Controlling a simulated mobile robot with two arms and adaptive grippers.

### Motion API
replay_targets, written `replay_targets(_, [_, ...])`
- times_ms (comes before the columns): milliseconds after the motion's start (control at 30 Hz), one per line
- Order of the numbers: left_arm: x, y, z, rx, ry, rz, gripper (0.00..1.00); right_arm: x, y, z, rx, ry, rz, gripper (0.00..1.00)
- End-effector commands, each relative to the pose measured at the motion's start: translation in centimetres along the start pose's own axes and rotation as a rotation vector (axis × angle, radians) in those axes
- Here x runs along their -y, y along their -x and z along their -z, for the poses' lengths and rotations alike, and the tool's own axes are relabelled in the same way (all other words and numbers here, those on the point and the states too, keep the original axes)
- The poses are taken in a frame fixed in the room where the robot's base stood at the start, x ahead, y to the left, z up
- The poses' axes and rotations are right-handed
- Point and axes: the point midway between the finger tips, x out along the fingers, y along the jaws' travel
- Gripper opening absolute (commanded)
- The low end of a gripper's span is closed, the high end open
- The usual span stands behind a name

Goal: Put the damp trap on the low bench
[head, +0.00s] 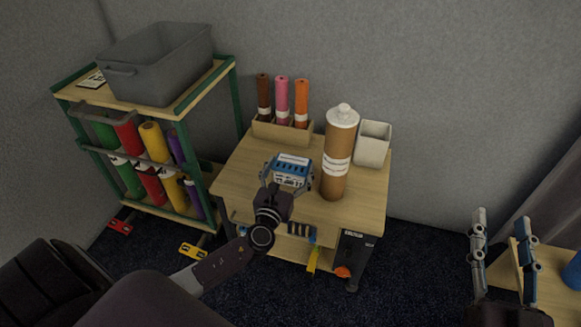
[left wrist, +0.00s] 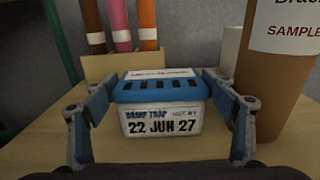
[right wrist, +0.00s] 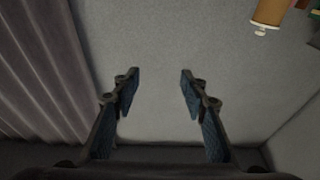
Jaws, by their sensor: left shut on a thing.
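The damp trap, a small white box with a blue slotted lid (left wrist: 160,88), has a label reading DAMP TRAP and 22 JUN 27. In the head view the damp trap (head: 292,168) is at the wooden-topped table (head: 240,180), left of a tall brown bottle. My left gripper (head: 288,177) is shut on its two sides, one finger each side. I cannot tell whether its base touches the tabletop. My right gripper (head: 500,218) is open and empty at the lower right; the right wrist view shows its fingers (right wrist: 158,90) apart, facing a bare wall.
The brown bottle (head: 338,155) stands close to the trap's right. Behind are a white bin (head: 373,144) and a wooden holder (head: 280,132) with coloured tubes. A green-framed rack (head: 236,92) with a grey tub (head: 160,65) stands left. Another wooden surface (head: 550,275) lies lower right.

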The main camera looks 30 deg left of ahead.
Motion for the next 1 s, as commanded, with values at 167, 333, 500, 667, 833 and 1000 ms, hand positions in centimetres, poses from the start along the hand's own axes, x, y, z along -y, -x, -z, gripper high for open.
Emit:
replay_targets(167, [0.0, 0.0, 0.0, 0.0, 0.0, 0.0, 0.95, 0.0, 0.0, 0.1, -0.004, -0.001, 0.0, 0.4])
replay_targets(333, [0.0, 0.0, 0.0, 0.0, 0.0, 0.0, 0.95, 0.0, 0.0, 0.1, -0.003, -0.001, 0.0, 0.4])
replay_targets(500, [0.0, 0.0, -0.1, 0.0, 0.0, 0.0, 0.95, 0.0, 0.0, 0.1, 0.0, -0.001, 0.001, 0.4])
replay_targets(667, [0.0, 1.1, -0.1, -0.004, -0.002, 0.002, 0.95, -0.1, 0.0, -1.7, 0.085, 0.002, -0.002, 0.4])
replay_targets(833, [0.0, 4.9, -0.1, -0.005, -0.001, 0.002, 0.95, -0.5, 0.8, -4.6, 0.226, 0.005, -0.01, 0.4])
replay_targets(1000, [0.0, 8.6, -0.2, -0.004, 0.0, 0.002, 0.95, -0.9, 1.8, -7.0, 0.338, 0.007, -0.018, 0.4])
